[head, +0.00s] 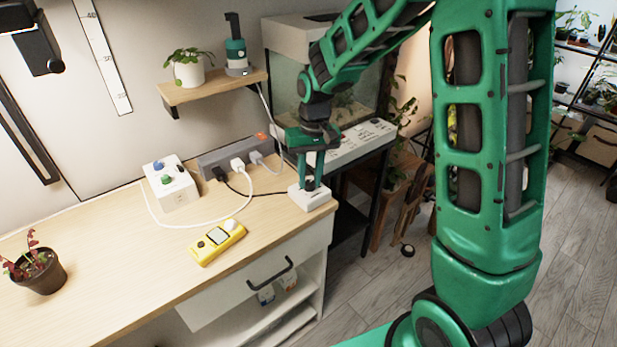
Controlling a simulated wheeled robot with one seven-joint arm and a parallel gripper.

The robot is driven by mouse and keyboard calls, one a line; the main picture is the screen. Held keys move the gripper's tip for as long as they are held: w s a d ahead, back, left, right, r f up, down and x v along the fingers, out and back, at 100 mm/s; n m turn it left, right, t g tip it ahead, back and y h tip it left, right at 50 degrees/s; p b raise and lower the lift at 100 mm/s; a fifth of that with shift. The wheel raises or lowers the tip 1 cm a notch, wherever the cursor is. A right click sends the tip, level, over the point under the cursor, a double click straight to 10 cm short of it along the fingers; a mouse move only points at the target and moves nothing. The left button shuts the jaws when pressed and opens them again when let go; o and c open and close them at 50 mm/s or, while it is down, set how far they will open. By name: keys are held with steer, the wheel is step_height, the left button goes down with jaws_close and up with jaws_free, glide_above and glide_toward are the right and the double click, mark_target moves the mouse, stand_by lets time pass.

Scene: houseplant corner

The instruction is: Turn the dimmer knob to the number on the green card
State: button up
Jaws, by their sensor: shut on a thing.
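My gripper (310,182) points down at the right end of the wooden table. Its fingers are shut on the dimmer knob on top of a small white box (318,199), the dimmer. The fingers mostly hide the knob, and any numbers around it are too small to read. I cannot make out a green card in this view.
A white box with coloured knobs (179,200), a grey power strip (228,156) with plugs and cables, and a yellow meter (217,243) are on the table (110,275). A potted plant (42,272) stands at left. A shelf (205,90) is above; a glass tank is behind my arm.

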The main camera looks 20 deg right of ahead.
mark_target(311, 182)
steer(key=m, duration=0.4)
steer(key=shift+w+d+r+m, duration=0.1)
steer(key=shift+w+r+m, duration=0.1)
steer(key=shift+m, duration=0.1)
steer(key=shift+s+m+t, duration=0.1)
steer(key=shift+m+t, duration=0.2)
steer(key=shift+m, duration=2.3)
steer(key=o, duration=0.9)
steer(key=shift+c, duration=0.2)
steer(key=shift+o, duration=0.9)
steer(key=shift+s+f, duration=0.1)
steer(key=shift+f, duration=0.05)
step_height(311, 182, up, 11)
steer(key=shift+s, duration=0.15)
